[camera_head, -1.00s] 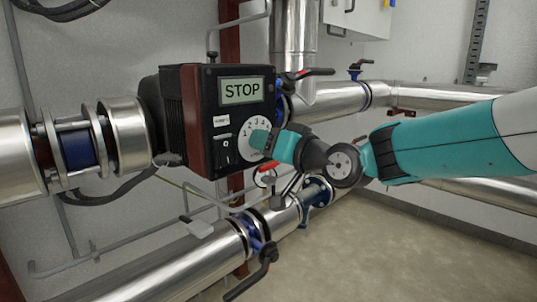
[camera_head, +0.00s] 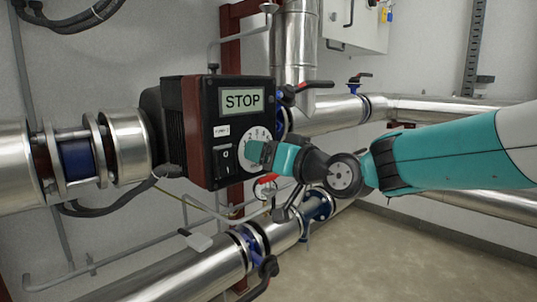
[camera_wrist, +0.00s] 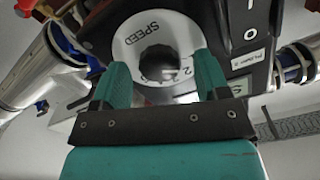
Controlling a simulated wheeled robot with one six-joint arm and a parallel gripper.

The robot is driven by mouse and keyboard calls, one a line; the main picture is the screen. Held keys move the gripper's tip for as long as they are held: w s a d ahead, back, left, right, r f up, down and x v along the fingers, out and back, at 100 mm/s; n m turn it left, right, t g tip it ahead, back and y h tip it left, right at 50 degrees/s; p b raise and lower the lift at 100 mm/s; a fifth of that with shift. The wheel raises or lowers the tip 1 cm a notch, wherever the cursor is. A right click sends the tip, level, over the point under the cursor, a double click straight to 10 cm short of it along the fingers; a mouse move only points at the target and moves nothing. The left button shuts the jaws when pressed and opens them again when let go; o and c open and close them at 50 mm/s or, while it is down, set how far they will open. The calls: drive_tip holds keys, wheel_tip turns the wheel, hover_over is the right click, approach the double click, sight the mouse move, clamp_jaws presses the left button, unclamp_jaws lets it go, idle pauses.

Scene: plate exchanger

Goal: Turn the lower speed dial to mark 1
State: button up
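The speed dial is a white disc (camera_head: 255,138) with numbers, low on the front of a dark red and black pump box (camera_head: 187,130). A display on the box reads STOP (camera_head: 242,100). In the wrist view the dial (camera_wrist: 130,22) shows SPEED and a 2, with a dark round knob (camera_wrist: 157,64) at its centre. My gripper (camera_head: 259,152) is at the dial and covers part of it. In the wrist view my gripper (camera_wrist: 161,68) is open, its teal fingers on either side of the knob with gaps visible. The dial's pointer is not clear. No second dial shows.
A black rocker switch (camera_head: 223,160) is left of the dial. A red-handled valve (camera_head: 266,180) is just below the box. Metal pipes run left (camera_head: 127,146), right (camera_head: 325,115) and below (camera_head: 190,268). The floor at lower right (camera_head: 400,265) is clear.

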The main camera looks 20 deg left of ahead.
drive_tip(key=b+v, duration=0.1)
drive_tip(key=v, duration=1.6)
drive_tip(key=shift+d, duration=0.2)
drive_tip(key=shift+s, duration=0.15)
drive_tip(key=s+d+f+m+g+h, duration=0.1)
drive_tip(key=s+d+f+g+h, duration=0.1)
drive_tip(key=s+d+f+h, duration=0.35)
drive_tip(key=s+d+f+m+g+h, duration=0.1)
drive_tip(key=s+d+f+g+h, duration=0.2)
drive_tip(key=s+d, duration=0.55)
drive_tip(key=s+d+f+g+h, duration=0.2)
drive_tip(key=s+d+f+h, duration=0.2)
drive_tip(key=s+d, duration=0.3)
wheel_tip(320, 180, up, 28)
drive_tip(key=p, duration=2.8)
drive_tip(key=shift+w+a, duration=0.2)
